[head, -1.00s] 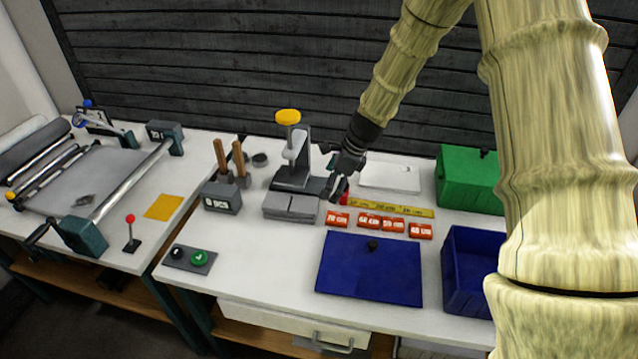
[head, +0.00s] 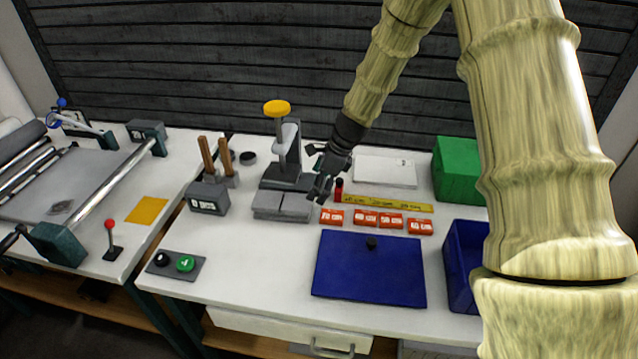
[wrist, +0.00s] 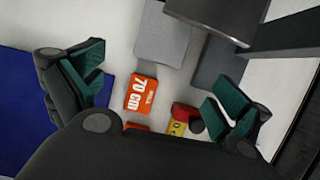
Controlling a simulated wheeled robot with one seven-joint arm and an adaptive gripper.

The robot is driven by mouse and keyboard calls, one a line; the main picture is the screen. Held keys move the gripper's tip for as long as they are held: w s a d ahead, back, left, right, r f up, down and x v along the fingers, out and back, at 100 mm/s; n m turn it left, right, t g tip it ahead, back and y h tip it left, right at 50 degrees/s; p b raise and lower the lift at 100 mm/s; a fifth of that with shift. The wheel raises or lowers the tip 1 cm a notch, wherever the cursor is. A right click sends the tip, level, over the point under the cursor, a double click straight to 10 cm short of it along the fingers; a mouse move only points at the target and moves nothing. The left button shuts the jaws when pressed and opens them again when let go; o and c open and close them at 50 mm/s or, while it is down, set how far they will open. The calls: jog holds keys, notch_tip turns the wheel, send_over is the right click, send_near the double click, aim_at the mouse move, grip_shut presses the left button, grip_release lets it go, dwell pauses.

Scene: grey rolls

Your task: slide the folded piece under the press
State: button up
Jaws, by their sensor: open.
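The press (head: 286,160), grey with a yellow knob on top, stands near the back middle of the right table. Its dark base also shows in the wrist view (wrist: 228,15). A low grey two-part slab (head: 282,206) lies right in front of it. In the wrist view its lighter half (wrist: 163,32) is beyond my fingers. I cannot tell whether a folded piece lies on this slab. My gripper (head: 322,188) is open and empty, above the table just right of the slab. Its two green-padded fingers (wrist: 160,90) stand wide apart over an orange 70 label block (wrist: 142,93).
Several orange label blocks (head: 378,219) and a yellow ruler strip (head: 390,206) lie right of the slab. A blue board (head: 370,275) with a black knob is in front. A dark holder with wooden handles (head: 209,196) stands left. A blue bin (head: 462,265) is right.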

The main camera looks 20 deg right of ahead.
aim_at(308, 203)
jog(key=shift+p+x, duration=1)
jog(key=shift+x, duration=4.15)
jog(key=c, duration=1.1)
